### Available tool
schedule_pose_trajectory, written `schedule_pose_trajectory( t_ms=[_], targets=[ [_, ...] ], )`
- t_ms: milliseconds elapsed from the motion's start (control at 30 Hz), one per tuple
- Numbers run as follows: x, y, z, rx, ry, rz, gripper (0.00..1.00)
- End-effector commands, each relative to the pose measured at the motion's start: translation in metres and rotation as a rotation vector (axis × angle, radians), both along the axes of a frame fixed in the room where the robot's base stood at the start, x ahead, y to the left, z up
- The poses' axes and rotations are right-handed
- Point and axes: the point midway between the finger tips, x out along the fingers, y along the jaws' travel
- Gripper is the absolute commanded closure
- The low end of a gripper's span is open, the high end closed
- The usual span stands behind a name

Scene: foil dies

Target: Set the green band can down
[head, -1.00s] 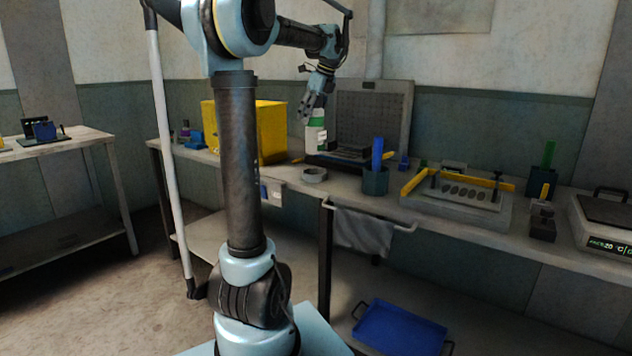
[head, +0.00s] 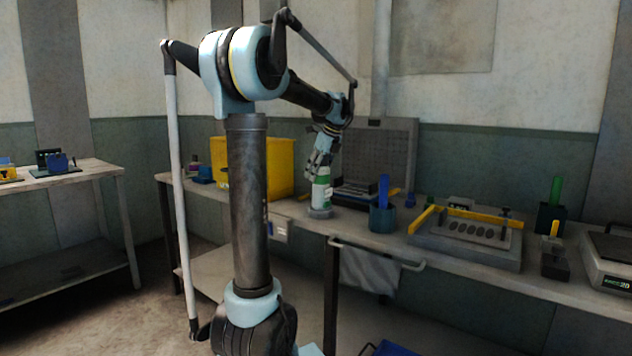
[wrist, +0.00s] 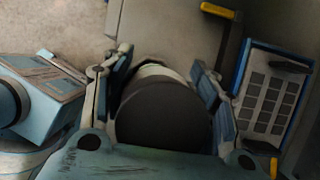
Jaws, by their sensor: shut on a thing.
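The green band can (head: 321,190) is white with a green band and stands upright in the head view. Its base is at a low grey round holder (head: 320,212) on the bench; I cannot tell whether it bears on it. My gripper (head: 320,172) is shut on the upper part of the can from above. In the wrist view the dark round end of the can (wrist: 163,118) fills the space between the fingers of my gripper (wrist: 160,95), which touch it on both sides. The holder is hidden there behind the can.
A yellow box (head: 282,165) stands to the left on the bench (head: 440,262). A dark teal cup (head: 382,219) with a blue item is close on the right. A dark tray-like device (head: 355,192) is behind. A plate with dark ovals (head: 468,236) lies further right.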

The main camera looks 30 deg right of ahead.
Motion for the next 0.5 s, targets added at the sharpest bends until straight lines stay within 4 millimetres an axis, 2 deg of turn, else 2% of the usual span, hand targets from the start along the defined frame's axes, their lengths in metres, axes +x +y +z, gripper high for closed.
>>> schedule_pose_trajectory(
  t_ms=[100, 200, 500],
  targets=[
    [0.0, 0.0, -0.017, 0.0, 0.0, 0.0, 1.0],
    [0.0, 0.0, -0.025, 0.0, 0.0, 0.0, 1.0],
    [0.0, 0.0, -0.027, 0.0, 0.0, 0.0, 1.0]
  ],
)
